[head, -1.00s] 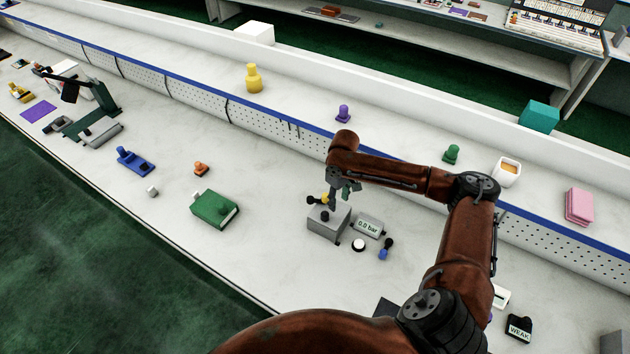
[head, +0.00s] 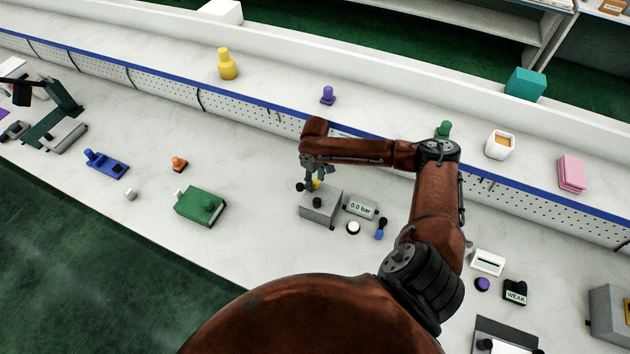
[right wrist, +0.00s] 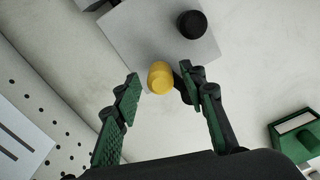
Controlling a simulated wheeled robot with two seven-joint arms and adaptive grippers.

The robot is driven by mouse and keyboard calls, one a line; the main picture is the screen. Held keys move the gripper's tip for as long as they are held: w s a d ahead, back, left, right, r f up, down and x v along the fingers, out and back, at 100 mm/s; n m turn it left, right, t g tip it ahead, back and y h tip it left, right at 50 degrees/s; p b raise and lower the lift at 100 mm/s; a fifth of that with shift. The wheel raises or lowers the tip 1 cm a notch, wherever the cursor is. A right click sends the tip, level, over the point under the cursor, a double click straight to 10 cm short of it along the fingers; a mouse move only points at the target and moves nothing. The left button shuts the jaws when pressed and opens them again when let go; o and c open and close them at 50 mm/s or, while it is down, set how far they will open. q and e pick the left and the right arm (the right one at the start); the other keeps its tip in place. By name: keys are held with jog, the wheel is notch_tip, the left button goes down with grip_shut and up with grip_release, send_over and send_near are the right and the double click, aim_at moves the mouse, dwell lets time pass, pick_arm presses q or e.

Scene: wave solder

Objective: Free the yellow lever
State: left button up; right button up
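The yellow lever (head: 317,184) has a rounded knob and stands at the back of a grey box (head: 325,202) on the bench. My right gripper (head: 314,174) is over it and partly hides it in the head view. In the right wrist view, the yellow knob (right wrist: 160,77) lies between the two green fingers of my right gripper (right wrist: 160,84), which are apart. A gap shows on the left; the right finger is close to a dark part beside the knob. A black knob (right wrist: 191,24) is on the grey box. My left gripper is not in view.
A "0.0 bar" display (head: 360,206), a white button (head: 353,228) and a blue-and-black piece (head: 380,229) stand right of the box. A green box (head: 200,206) lies to the left. A perforated ledge (head: 270,118) runs behind. The bench between the green and grey boxes is clear.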

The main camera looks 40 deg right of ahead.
jog(key=shift+f, duration=0.4)
jog(key=shift+c, duration=0.2)
grip_shut()
jog(key=shift+r, duration=0.1)
dwell(0.4)
